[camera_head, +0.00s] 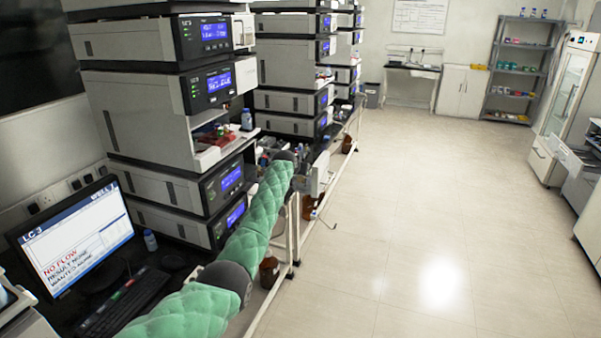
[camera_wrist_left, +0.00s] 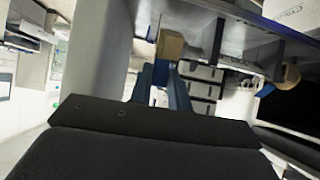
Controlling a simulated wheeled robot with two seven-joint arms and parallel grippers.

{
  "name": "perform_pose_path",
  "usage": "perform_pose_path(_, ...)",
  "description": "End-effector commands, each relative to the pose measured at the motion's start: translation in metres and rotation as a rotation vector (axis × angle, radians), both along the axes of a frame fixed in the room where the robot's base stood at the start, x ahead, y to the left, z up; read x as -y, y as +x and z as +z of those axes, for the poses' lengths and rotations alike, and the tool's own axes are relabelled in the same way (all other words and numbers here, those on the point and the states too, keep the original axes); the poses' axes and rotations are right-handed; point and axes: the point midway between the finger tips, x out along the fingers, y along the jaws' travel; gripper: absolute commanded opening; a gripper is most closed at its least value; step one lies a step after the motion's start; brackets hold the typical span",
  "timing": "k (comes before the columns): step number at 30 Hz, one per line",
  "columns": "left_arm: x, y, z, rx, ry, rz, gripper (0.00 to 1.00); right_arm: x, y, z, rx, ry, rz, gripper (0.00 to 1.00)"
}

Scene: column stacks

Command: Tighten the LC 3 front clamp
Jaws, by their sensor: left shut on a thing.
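My left arm, in a green padded sleeve, reaches forward along the bench edge in the head view; its fingertips are hard to make out there. In the left wrist view the blue fingers of my left gripper (camera_wrist_left: 162,76) are close together at a tan block-like knob (camera_wrist_left: 170,45), shut on it. I take this for the clamp's knob, though no label shows. A second tan knob (camera_wrist_left: 292,75) on a dark stem is to the right, apart from the fingers. A monitor (camera_head: 75,238) reads "LC 3" and "NO FLOW". My right gripper is not in view.
Instrument stacks (camera_head: 165,120) line the bench on the left, with further stacks (camera_head: 290,75) behind. A keyboard (camera_head: 118,302) lies before the monitor. Brown bottles (camera_head: 309,207) stand below the bench edge. The floor (camera_head: 430,220) to the right is clear.

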Motion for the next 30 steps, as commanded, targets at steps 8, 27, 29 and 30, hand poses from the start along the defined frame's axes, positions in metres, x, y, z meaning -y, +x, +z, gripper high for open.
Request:
perform_pose_path(8,0.000,0.000,0.001,0.002,-0.001,0.000,0.40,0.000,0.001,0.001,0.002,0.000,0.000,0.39)
perform_pose_path(27,-0.006,-0.018,0.012,0.003,0.001,-0.001,0.40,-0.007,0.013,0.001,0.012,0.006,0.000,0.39)
perform_pose_path(29,-0.008,-0.024,0.015,0.004,0.000,-0.001,0.40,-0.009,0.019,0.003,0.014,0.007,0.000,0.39)
perform_pose_path(30,-0.009,-0.028,0.018,0.003,0.000,-0.001,0.40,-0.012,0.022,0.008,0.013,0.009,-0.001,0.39)
